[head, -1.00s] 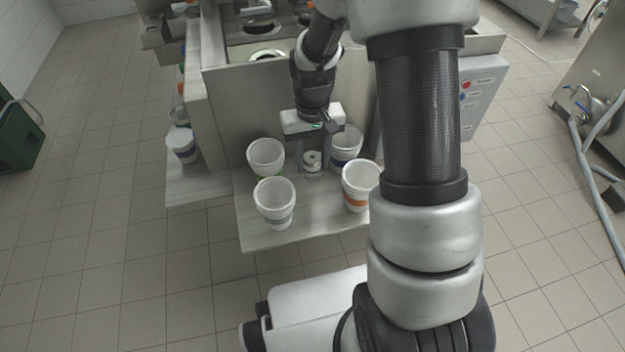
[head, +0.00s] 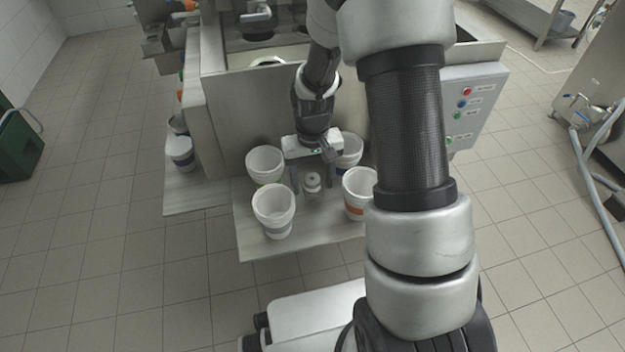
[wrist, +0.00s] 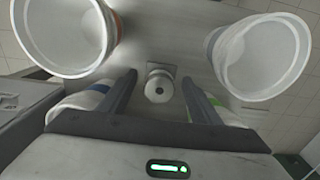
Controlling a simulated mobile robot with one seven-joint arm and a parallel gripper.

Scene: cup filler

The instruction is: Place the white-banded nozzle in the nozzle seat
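A small pale nozzle (head: 312,184) stands upright on the low metal shelf (head: 300,242), between the cups. No separate white band can be made out. My gripper (head: 312,180) is open over the nozzle, one finger on each side. In the wrist view both fingers are clear of the nozzle, with gaps.
Several banded white cups crowd the gripper: green-banded (head: 265,163) and blue-banded (head: 348,150) at the back, orange-banded (head: 358,190) and another (head: 273,208) in front. A further cup (head: 180,152) stands on the left shelf. The machine's wall (head: 232,130) rises behind.

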